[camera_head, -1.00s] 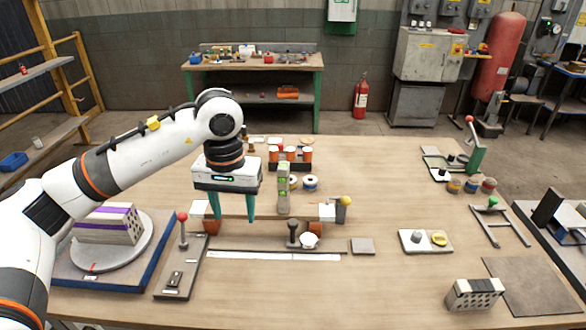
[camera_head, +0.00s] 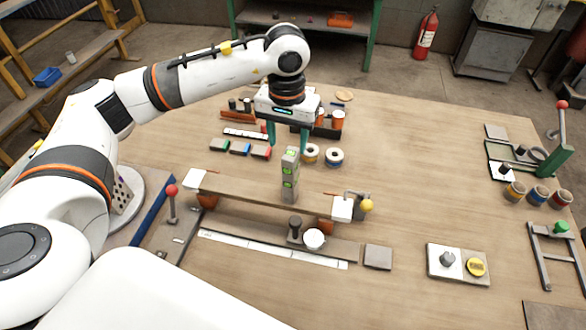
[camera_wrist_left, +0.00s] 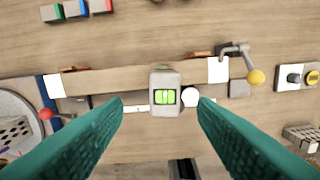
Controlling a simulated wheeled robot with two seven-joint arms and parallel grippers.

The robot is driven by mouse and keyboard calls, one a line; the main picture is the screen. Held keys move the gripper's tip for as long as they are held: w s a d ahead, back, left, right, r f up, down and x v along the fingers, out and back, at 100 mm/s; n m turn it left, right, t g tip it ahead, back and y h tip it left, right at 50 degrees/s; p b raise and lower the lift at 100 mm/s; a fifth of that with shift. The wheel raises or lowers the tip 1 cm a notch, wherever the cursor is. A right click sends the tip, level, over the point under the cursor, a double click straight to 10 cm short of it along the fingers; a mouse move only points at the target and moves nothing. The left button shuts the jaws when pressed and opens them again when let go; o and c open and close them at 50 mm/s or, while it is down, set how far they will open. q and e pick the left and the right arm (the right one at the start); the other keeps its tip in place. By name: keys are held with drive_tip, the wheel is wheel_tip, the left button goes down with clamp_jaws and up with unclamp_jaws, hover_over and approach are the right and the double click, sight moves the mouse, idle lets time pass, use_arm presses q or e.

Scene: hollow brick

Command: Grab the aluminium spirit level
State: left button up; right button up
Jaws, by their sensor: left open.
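The aluminium spirit level (camera_head: 290,172) is a grey bar with green vials, standing upright at the wooden beam on the table. In the left wrist view its top end (camera_wrist_left: 165,79) shows with a green vial, roughly centred between and beyond my fingertips. My left gripper (camera_head: 287,140) has teal fingers spread open and empty, pointing down. In the head view it appears just behind and above the level's top. The fingers also frame the lower part of the left wrist view (camera_wrist_left: 160,108). They do not visibly touch the level. My right gripper is not in view.
The beam (camera_head: 245,195) has white end pieces. A dark knob (camera_head: 294,230) and a white cup (camera_head: 314,239) stand in front of the level. Tape rolls (camera_head: 334,157) and orange-and-white spools (camera_head: 337,119) lie behind. A clamp with a yellow knob (camera_head: 367,206) is at right.

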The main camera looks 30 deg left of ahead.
sight(291, 152)
use_arm(q)
drive_tip(key=shift+s+f, duration=0.1)
drive_tip(key=shift+f, duration=0.5)
drive_tip(key=shift+f+p, duration=0.4)
drive_tip(key=shift+f, duration=0.25)
drive_tip(key=f+p, duration=0.2)
drive_tip(key=f, duration=0.2)
drive_tip(key=shift+w+d+f+p, duration=0.15)
drive_tip(key=shift+w+d+p, duration=0.1)
drive_tip(key=shift+p, duration=0.15)
drive_tip(key=shift+f, duration=0.45)
drive_tip(key=shift+w, duration=0.1)
clamp_jaws()
